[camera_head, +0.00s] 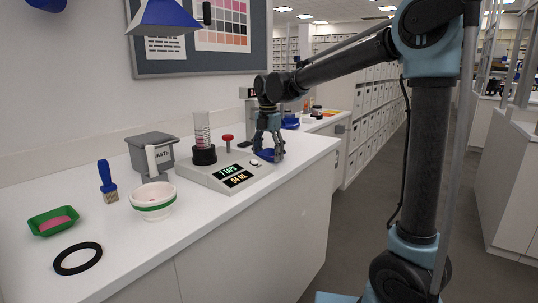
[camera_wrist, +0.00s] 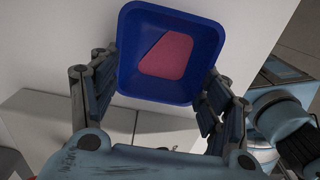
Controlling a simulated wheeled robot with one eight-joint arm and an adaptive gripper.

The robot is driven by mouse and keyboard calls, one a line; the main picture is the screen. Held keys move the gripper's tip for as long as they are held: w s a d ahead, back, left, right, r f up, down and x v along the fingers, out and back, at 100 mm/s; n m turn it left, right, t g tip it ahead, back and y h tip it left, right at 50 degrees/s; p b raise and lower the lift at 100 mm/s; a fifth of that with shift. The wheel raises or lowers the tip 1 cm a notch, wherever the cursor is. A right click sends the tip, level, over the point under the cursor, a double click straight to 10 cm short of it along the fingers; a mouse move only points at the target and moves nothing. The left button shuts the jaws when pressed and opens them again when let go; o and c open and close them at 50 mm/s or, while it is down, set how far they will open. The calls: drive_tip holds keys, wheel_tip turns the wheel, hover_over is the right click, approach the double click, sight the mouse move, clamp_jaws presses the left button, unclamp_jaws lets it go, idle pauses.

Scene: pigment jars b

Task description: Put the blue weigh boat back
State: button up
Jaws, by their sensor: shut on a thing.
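The blue weigh boat (camera_wrist: 134,80) is a square tray with a pink patch (camera_wrist: 166,55) inside, seen from above in the wrist view. My gripper (camera_wrist: 158,92) is shut on it, with a finger against each side. In the head view my gripper (camera_head: 269,152) points down near the right end of the counter, just right of the grey device, and the blue weigh boat (camera_head: 266,155) shows partly between the fingers. The fingers hide much of it there. I cannot tell exactly how high it is above the counter.
A grey device (camera_head: 222,172) with a display, a clear cylinder (camera_head: 202,130) and a red knob (camera_head: 227,138) stands left of my gripper. Farther left are a waste bin (camera_head: 150,150), a white bowl (camera_head: 152,203), a brush (camera_head: 106,180), a green weigh boat (camera_head: 40,222) and a black ring (camera_head: 78,270).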

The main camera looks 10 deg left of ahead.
drive_tip(key=o, duration=1.1)
drive_tip(key=shift+f, duration=0.1)
wheel_tip(320, 180, up, 12)
drive_tip(key=s+d+f+m, duration=0.1)
drive_tip(key=d+f+m, duration=0.2)
drive_tip(key=d+m, duration=0.7)
drive_tip(key=s+d+f+m+t, duration=0.1)
drive_tip(key=s+d+f+m, duration=0.15)
drive_tip(key=d, duration=0.55)
drive_tip(key=s+d+f+m, duration=0.2)
drive_tip(key=s+d+f, duration=0.1)
drive_tip(key=d, duration=0.5)
drive_tip(key=s+d+f+m, duration=0.5)
drive_tip(key=f, duration=0.1)
drive_tip(key=s+d+f+m, duration=0.5)
drive_tip(key=f+m, duration=0.1)
drive_tip(key=f, duration=0.1)
drive_tip(key=s+d+f+m+t, duration=0.1)
drive_tip(key=s+d+f+m, duration=0.4)
drive_tip(key=f, duration=0.2)
drive_tip(key=shift+s+d+f+m, duration=0.1)
drive_tip(key=shift+d+f+m, duration=0.15)
drive_tip(key=shift+d+m, duration=0.1)
